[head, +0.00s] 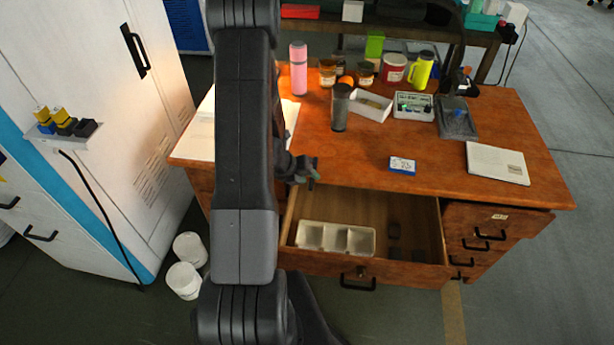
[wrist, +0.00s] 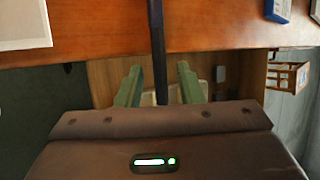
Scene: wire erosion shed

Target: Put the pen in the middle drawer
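A dark, slim bar that looks like the pen (wrist: 158,50) stands upright in the wrist view, centred between my gripper's two green fingers (wrist: 160,78). Gaps show on both sides of it, and I see no finger touching it. Its lower end meets the gripper body's edge. The desk's wide centre drawer (head: 425,222) is pulled open; it also shows beyond the fingers in the wrist view (wrist: 98,78). In the head view my gripper (head: 310,178) is above the drawer's back left part, by the desk's front edge. I cannot make out the pen there.
On the desk (head: 440,200) are a blue box (head: 402,166), a dark tumbler (head: 340,107) and a notebook (head: 497,163). Smaller drawers (head: 490,238) sit at the right.

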